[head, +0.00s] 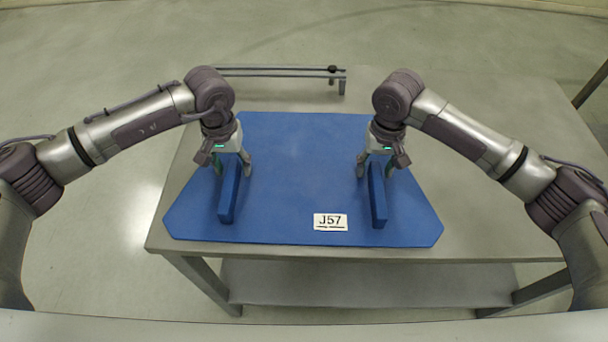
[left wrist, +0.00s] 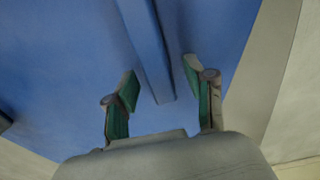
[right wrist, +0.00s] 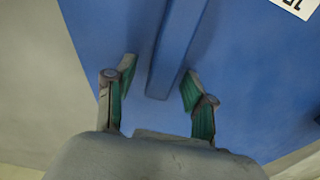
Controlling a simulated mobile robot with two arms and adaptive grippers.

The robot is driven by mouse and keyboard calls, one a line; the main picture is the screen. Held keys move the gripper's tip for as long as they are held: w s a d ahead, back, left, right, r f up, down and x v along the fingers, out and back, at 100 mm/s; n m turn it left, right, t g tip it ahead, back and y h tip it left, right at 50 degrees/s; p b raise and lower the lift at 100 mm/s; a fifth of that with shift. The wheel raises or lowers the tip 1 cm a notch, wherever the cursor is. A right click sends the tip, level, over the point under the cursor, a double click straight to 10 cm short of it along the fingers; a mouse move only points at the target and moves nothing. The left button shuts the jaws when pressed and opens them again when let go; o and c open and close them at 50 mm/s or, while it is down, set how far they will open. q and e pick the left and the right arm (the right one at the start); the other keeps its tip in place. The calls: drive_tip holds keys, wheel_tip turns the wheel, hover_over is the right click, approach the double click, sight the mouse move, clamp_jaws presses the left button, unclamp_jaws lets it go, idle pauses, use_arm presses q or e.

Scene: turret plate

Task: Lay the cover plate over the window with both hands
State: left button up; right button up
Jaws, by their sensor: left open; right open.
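The blue cover plate (head: 300,175) lies flat on the grey table. It has two raised blue bars, a left bar (head: 228,200) and a right bar (head: 378,205). My left gripper (head: 233,168) is open at the far part of the left bar; in the left wrist view this bar (left wrist: 148,45) runs between the open fingers. My right gripper (head: 375,170) is open at the far part of the right bar; in the right wrist view this bar (right wrist: 178,45) runs between the fingers. Neither gripper clasps its bar. I cannot make out the window in any view.
A low grey rail (head: 285,72) with a dark knob stands at the table's far side. The table (head: 490,170) has bare room right of the plate; its near edge lies close to the plate.

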use_arm(q)
drive_tip(key=shift+f, duration=0.4)
use_arm(e)
drive_tip(key=shift+f, duration=0.4)
use_arm(q)
clamp_jaws()
use_arm(e)
clamp_jaws()
use_arm(q)
drive_tip(key=shift+r, duration=0.1)
use_arm(e)
drive_tip(key=shift+r, duration=0.1)
